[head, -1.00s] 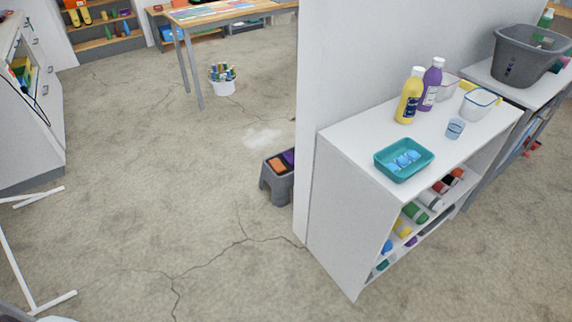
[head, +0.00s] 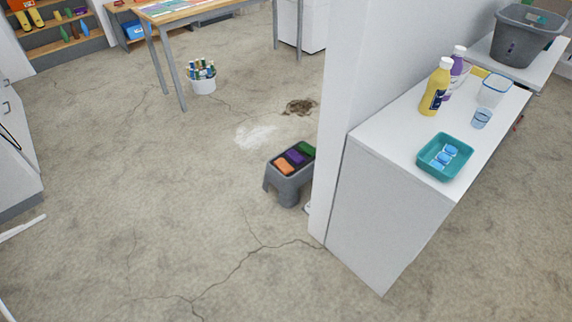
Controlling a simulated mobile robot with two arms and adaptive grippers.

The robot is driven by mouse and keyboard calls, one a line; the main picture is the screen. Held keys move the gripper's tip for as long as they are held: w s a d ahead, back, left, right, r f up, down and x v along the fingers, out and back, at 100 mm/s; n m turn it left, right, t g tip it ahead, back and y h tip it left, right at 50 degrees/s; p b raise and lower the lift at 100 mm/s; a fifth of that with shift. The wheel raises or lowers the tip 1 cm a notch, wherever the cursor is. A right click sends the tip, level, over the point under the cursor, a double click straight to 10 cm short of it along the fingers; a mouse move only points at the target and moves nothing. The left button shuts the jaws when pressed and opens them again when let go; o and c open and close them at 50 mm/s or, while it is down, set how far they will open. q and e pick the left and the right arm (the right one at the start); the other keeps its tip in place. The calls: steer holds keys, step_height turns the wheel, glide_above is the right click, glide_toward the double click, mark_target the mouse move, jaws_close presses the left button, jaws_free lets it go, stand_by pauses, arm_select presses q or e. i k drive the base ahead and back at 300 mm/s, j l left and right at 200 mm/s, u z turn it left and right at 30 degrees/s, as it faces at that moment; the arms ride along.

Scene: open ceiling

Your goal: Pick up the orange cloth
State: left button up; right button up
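The orange cloth (head: 284,166) lies on top of a small grey step stool (head: 289,187), at the stool's left front end. A purple cloth (head: 296,156) and a green cloth (head: 308,148) lie beside it in a row. The stool stands on the floor just left of the white wall end. Its right end is partly hidden by the wall. Neither of my grippers is in view.
A white shelf unit (head: 392,215) stands right of the stool, with a teal tray (head: 425,164) and bottles on top. Cracked floor left of the stool is clear, with a white patch (head: 254,136) and brown patch (head: 300,107) behind.

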mark_target(284, 166)
steer(key=i+j+z, duration=0.25)
steer(key=i+j, duration=0.15)
steer(key=i, duration=0.3)
steer(key=i+j+z, duration=0.25)
steer(key=i+j, duration=0.3)
steer(key=i+j+z, duration=0.25)
steer(key=i+j, duration=0.4)
steer(key=i+j+z, duration=0.25)
steer(key=i+j, duration=0.35)
steer(key=j, duration=0.2)
steer(key=k+j, duration=0.1)
steer(key=k, duration=0.3)
steer(key=k+j, duration=0.1)
steer(key=k, duration=0.25)
